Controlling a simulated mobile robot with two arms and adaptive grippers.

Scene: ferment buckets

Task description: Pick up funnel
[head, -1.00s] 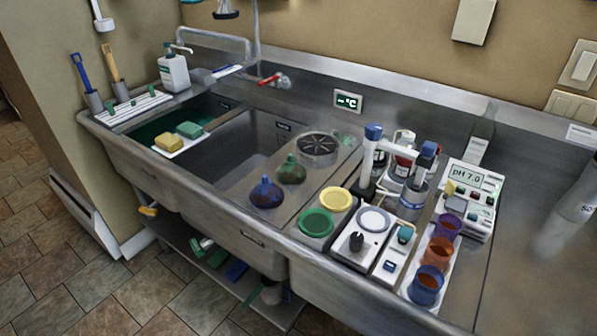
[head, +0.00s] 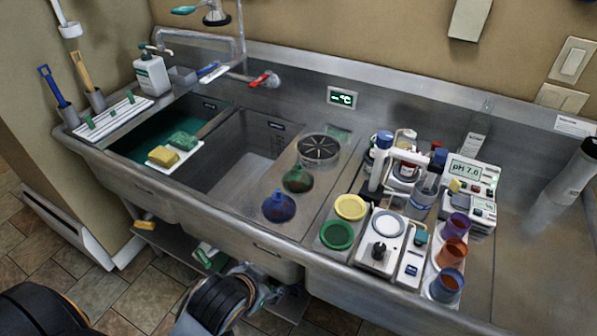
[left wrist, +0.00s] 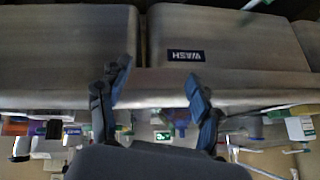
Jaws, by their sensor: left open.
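Two funnel-shaped items stand mouth down on the steel drainboard in the head view, a blue one (head: 278,208) in front and a green one (head: 297,180) just behind it. My left gripper (head: 266,293) shows in the head view below the sink's front edge, apart from both funnels and lower than them. In the left wrist view, its two dark blue fingers (left wrist: 160,88) are spread wide with nothing between them, facing the sink front with its WASH label. My right gripper is not in view.
The steel sink's front rim (head: 230,232) lies between my left gripper and the funnels. A lower shelf (head: 180,243) sits under the sink.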

